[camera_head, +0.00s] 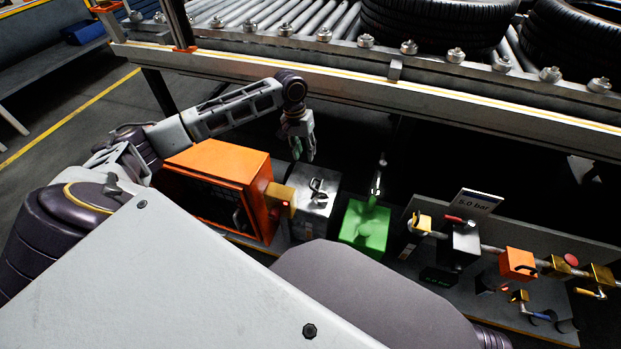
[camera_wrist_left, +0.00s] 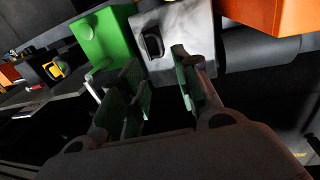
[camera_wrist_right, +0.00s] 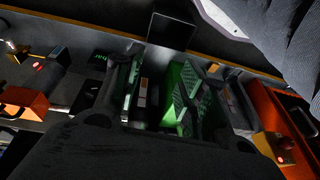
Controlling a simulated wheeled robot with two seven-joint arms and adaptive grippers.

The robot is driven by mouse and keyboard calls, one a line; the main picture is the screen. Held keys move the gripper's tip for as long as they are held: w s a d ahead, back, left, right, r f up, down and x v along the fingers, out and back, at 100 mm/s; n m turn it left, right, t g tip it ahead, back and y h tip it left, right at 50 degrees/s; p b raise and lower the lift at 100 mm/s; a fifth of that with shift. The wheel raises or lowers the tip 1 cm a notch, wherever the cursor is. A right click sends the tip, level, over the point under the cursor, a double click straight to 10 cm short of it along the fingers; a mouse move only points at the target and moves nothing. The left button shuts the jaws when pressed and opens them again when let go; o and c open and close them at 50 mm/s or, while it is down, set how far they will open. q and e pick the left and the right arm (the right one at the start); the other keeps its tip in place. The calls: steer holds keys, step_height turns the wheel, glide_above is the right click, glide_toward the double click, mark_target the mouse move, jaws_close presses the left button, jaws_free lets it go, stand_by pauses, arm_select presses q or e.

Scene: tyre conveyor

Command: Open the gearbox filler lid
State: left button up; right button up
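A silver-grey box (camera_head: 314,203) with a dark looped handle on its top face stands between the orange cabinet and a green box (camera_head: 362,228). I cannot tell for sure which box is the gearbox. My left gripper (camera_head: 304,147) hangs above and behind the grey box. In the left wrist view my left gripper (camera_wrist_left: 158,65) is open and empty, with the grey box (camera_wrist_left: 183,45) and its dark handle (camera_wrist_left: 154,42) just beyond the fingertips. My right gripper (camera_wrist_right: 161,68) is open, with green box surface partly visible behind its fingers. It cannot be made out in the head view.
The orange cabinet (camera_head: 215,183) stands left of the grey box, with a yellow block on its side. Valves and a "5.0 bar" sign (camera_head: 474,203) are on the right. The conveyor (camera_head: 400,88), carrying tyres (camera_head: 440,20), runs behind and above the left gripper.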

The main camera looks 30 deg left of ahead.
arm_select(q)
steer(key=shift+w+d+f+b, duration=0.1)
steer(key=shift+d+f+b, duration=0.5)
steer(key=shift+f, duration=1.65)
steer(key=shift+w+d+f+b, duration=0.1)
steer(key=shift+f+b, duration=0.95)
steer(key=shift+f, duration=1.2)
steer(key=shift+w+d+f+b, duration=0.1)
steer(key=shift+d+f+b, duration=0.5)
steer(key=shift+f, duration=1.65)
arm_select(e)
steer(key=shift+t+y, duration=0.7)
steer(key=shift+t, duration=0.1)
steer(key=shift+w+a+f, duration=0.25)
steer(key=shift+a+f, duration=0.4)
steer(key=shift+f, duration=0.35)
steer(key=shift+w+a+f, duration=0.2)
steer(key=shift+a+f, duration=0.4)
steer(key=shift+f, duration=0.35)
arm_select(q)
steer(key=shift+a, duration=0.25)
